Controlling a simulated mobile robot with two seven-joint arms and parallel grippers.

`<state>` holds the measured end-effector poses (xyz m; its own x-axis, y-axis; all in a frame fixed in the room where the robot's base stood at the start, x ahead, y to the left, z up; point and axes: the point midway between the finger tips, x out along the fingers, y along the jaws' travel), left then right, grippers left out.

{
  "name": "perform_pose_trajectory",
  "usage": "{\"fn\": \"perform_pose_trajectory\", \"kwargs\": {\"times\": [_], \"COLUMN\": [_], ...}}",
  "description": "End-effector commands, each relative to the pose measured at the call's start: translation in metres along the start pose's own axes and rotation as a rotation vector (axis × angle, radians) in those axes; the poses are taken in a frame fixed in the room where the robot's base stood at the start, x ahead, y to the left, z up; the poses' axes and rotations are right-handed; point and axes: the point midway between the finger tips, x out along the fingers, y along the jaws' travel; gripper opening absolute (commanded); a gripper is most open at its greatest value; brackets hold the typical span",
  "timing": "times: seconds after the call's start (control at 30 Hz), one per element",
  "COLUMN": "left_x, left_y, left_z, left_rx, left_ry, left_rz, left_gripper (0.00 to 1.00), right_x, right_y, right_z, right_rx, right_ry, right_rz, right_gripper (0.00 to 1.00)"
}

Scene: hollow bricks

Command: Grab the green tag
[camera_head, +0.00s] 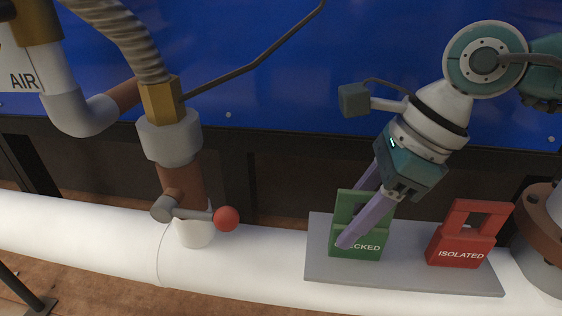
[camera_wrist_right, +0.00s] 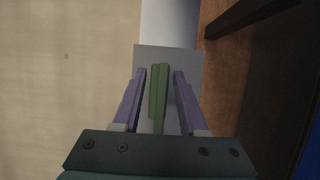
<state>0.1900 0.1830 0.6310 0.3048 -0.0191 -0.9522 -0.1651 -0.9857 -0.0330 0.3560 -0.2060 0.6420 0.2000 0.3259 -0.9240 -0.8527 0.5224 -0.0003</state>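The green tag (camera_head: 344,247) stands upright on a grey plate (camera_head: 400,278), its lettering partly covered by one of my fingers and reading "...CKED". My right gripper (camera_head: 358,215) is lowered over it with purple fingers. In the right wrist view the green tag (camera_wrist_right: 159,92) stands between the two open fingers of the right gripper (camera_wrist_right: 159,98), with a gap on each side. A red tag (camera_head: 461,246) marked "ISOLATED" stands on the same plate to the right. My left gripper is not in view.
The plate rests on a thick white pipe (camera_head: 90,238). A valve with a red ball handle (camera_head: 227,219) stands to the left, under a corrugated hose (camera_head: 130,40). A brown flange (camera_head: 545,225) is at the right edge. A blue wall (camera_head: 270,90) is behind.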

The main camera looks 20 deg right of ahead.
Motion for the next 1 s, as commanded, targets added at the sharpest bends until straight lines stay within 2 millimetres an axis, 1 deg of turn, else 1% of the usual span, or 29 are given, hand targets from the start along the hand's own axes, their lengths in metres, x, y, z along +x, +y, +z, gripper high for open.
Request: {"fn": "perform_pose_trajectory", "kwargs": {"times": [0.03, 0.3, 0.37, 0.83, 1.0], "left_x": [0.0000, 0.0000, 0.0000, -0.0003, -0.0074], "left_y": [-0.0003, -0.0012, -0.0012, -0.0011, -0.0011], "left_z": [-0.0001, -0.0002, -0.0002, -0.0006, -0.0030], "left_rx": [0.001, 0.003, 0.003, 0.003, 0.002], "left_ry": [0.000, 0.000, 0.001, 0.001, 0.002], "left_rz": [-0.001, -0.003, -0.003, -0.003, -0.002], "left_gripper": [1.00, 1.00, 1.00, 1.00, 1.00], "right_x": [-0.0001, -0.0001, -0.0001, -0.0005, -0.0098], "right_y": [0.0000, 0.0000, 0.0000, -0.0001, -0.0021], "right_z": [-0.0001, -0.0002, -0.0002, 0.0001, 0.0031], "right_rx": [0.000, 0.000, 0.000, 0.000, 0.002], "right_ry": [0.000, 0.000, 0.000, 0.000, -0.001], "right_rz": [0.000, 0.000, 0.000, 0.000, -0.002], "right_gripper": [0.35, 0.05, 0.00, 0.00, 0.00]}}
